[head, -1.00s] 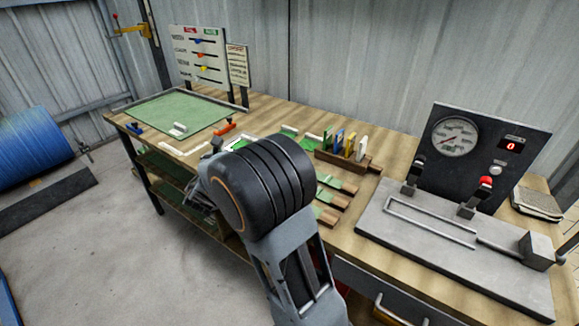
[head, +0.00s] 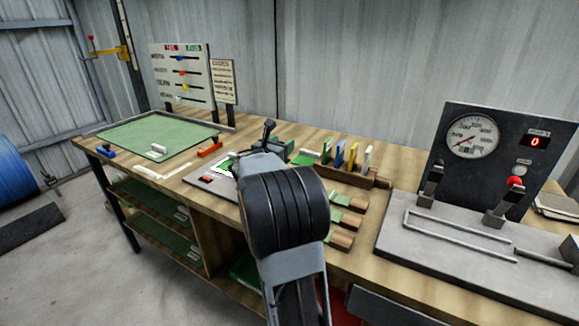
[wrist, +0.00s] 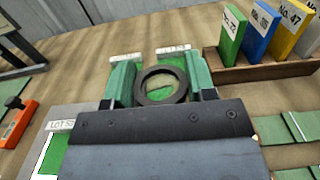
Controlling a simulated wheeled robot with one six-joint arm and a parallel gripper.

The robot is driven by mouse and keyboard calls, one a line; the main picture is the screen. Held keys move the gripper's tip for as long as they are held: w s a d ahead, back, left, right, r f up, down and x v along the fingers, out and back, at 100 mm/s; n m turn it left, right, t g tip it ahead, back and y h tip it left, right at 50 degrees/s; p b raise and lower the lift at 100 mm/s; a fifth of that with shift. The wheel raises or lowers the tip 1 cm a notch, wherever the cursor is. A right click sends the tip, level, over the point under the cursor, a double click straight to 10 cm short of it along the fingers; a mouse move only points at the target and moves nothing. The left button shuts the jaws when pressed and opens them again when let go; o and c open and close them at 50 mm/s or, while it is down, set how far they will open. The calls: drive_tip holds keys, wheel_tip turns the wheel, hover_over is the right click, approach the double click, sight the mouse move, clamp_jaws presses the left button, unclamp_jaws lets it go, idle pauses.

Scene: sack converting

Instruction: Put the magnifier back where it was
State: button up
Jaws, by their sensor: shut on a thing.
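The magnifier (wrist: 141,88) shows as a dark round ring in the wrist view. My gripper (wrist: 160,76) is shut on it, with one green finger on each side of the ring. Through the ring I see part of a green patch and bare wood. In the head view my gripper (head: 284,146) is over the middle of the bench, mostly hidden by my arm. The magnifier cannot be made out there. Two white-labelled green patches (wrist: 172,62) lie on the bench just beyond the ring. I cannot tell whether the ring touches the bench.
A wooden rack of coloured cards (head: 345,173) stands right of my gripper, close by. Green pieces with wooden ends (head: 345,220) lie in front of it. A grey plate (head: 207,180), orange block (head: 210,148) and green mat (head: 150,136) are left. The gauge machine (head: 470,222) is right.

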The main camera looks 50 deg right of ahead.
drive_tip(key=shift+s+d+f+b, duration=0.25)
drive_tip(key=shift+d+f, duration=0.45)
drive_tip(key=shift+f, duration=0.2)
drive_tip(key=shift+s+d+f+b, duration=0.15)
drive_tip(key=shift+s+d+f, duration=0.1)
drive_tip(key=shift+d+f, duration=0.55)
drive_tip(key=shift+f+b, duration=0.35)
drive_tip(key=shift+f, duration=1.4)
drive_tip(key=shift+f, duration=0.2)
drive_tip(key=o, duration=1)
drive_tip(key=shift+a+r, duration=0.2)
drive_tip(key=shift+r, duration=0.05)
drive_tip(key=v, duration=1.1)
drive_tip(key=shift+s+a+f+p, duration=0.1)
drive_tip(key=shift+a+p, duration=0.2)
drive_tip(key=shift+p, duration=0.1)
